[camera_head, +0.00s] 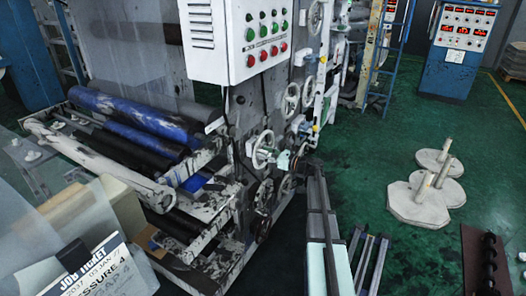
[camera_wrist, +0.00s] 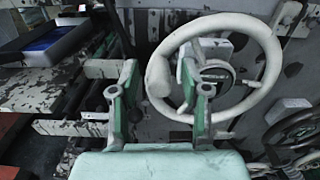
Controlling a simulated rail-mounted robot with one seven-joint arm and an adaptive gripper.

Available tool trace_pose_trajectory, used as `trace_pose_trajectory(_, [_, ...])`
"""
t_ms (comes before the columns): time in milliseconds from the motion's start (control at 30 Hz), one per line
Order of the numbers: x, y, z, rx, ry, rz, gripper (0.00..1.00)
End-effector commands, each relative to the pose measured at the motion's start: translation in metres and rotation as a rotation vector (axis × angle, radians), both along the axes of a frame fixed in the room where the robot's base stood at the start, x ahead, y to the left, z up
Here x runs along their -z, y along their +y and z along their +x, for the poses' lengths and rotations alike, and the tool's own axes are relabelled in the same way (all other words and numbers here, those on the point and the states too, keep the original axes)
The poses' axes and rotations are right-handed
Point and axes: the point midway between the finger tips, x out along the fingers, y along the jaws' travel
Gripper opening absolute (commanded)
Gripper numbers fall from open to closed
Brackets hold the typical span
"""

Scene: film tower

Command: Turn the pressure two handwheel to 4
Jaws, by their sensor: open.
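A cream handwheel (camera_wrist: 268,48) with a round hub fills the right of the wrist view. A pale knob (camera_wrist: 158,76) sticks out at its left rim. My gripper (camera_wrist: 158,92) is open, its two green-and-grey fingers apart. In the picture, the knob lies between the fingers, and the right finger covers part of the hub and lower rim. I cannot tell whether anything touches. In the head view my gripper (camera_head: 285,160) is beside a pale handwheel (camera_head: 264,148) on the machine's side. No label showing which wheel is pressure two is readable.
Other handwheels (camera_head: 290,100) are close by, with darker wheels (camera_wrist: 298,130) at lower right in the wrist view. A white button box (camera_head: 245,45) juts out above.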

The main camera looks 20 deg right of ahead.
Motion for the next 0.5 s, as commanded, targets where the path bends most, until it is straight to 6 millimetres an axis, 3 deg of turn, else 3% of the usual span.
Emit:
trace_pose_trajectory(467, [0.0001, 0.0074, 0.0103, 0.001, -0.001, -0.001, 0.46])
trace_pose_trajectory(500, [0.0000, 0.0073, 0.0103, 0.001, -0.001, -0.001, 0.36])
